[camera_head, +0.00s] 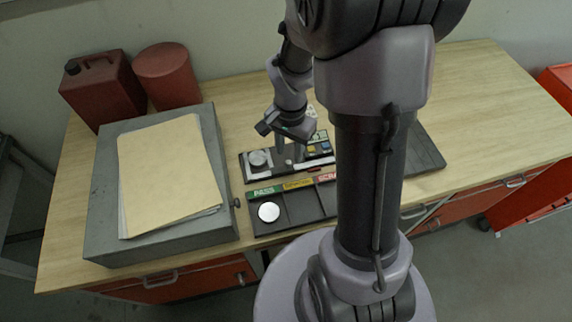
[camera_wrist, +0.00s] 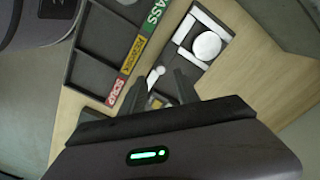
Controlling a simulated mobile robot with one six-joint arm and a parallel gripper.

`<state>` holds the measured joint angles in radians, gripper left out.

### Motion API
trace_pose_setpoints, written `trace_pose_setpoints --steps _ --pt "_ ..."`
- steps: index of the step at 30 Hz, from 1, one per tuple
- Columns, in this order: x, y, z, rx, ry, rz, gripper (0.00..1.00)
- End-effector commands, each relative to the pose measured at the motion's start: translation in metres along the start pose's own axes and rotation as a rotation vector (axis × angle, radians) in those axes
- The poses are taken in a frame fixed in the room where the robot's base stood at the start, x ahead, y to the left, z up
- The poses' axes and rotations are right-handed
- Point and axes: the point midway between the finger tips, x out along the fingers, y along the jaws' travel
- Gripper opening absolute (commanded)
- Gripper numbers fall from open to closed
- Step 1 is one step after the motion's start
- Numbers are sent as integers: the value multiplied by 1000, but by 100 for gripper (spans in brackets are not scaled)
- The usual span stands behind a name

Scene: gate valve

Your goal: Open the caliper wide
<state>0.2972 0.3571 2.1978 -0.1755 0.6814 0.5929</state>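My gripper (camera_head: 290,150) points down over a long dark fixture (camera_head: 247,178) on the table, with a visible gap between its fingers. The fixture carries a pale frame and a round grey disc (camera_head: 258,160); it seems to be the caliper, but its jaws cannot be made out clearly. In the wrist view the disc (camera_wrist: 207,45) sits at upper right, inside the pale frame (camera_wrist: 183,30). My gripper's two dark fingers (camera_wrist: 159,78) stand apart, with a small whitish knob (camera_wrist: 160,70) showing between their tips. Whether they touch it cannot be told.
A black sorting tray (camera_head: 297,212) with green, yellow and red labels lies in front, a white disc (camera_head: 269,212) in its green-labelled bin. A grey box (camera_head: 105,200) bearing papers (camera_head: 168,175) stands at left. Red containers (camera_head: 103,90) stand behind it. Small coloured blocks (camera_head: 318,148) lie right of the gripper.

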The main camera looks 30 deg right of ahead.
Motion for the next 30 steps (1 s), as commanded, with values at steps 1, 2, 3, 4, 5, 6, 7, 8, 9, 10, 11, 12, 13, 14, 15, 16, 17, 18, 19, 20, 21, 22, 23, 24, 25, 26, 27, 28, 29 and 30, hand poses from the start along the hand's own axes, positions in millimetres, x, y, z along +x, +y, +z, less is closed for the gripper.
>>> trace_pose_setpoints --steps 1,2,3,4,5,6,7,8,9,10,11,12,13,14,15,16,17,18,19,20,21,22,23,24,25,26,27,28,29,30 --pt "13 0 1 1 -2 2 38" --pt "18 0 0 1 -2 2 38" --pt "24 0 0 0 -1 1 38" --pt "28 0 0 -1 -1 1 38" --pt "32 0 0 0 -1 2 38" --pt "35 0 0 -1 -1 1 38" --pt "37 0 0 -1 0 0 38" --pt "39 0 0 -1 0 0 38" --pt "40 0 0 0 0 0 38" --pt "41 0 0 0 0 0 38" --pt "41 0 0 0 0 0 38" --pt "41 0 0 0 0 0 38" --pt "41 0 0 0 0 0 38" --pt "41 0 0 0 0 0 38" --pt "41 0 0 0 0 0 38" --pt "41 0 0 0 0 0 38" --pt "41 0 0 0 0 0 38" --pt "41 0 0 0 0 0 30" --pt "41 0 0 0 0 0 24" --pt "40 0 0 0 0 0 18" --pt "40 0 0 0 0 0 10" --pt "40 0 0 0 0 0 4" --pt "40 0 0 0 0 0 0" --pt "40 0 0 0 0 0 0" --pt "40 0 0 0 0 0 0" --pt "41 0 0 0 0 0 0" --pt "41 0 0 0 0 0 0" --pt "41 0 0 0 -1 0 0" --pt "41 0 0 0 -1 1 0" --pt "41 0 0 0 -1 1 0"
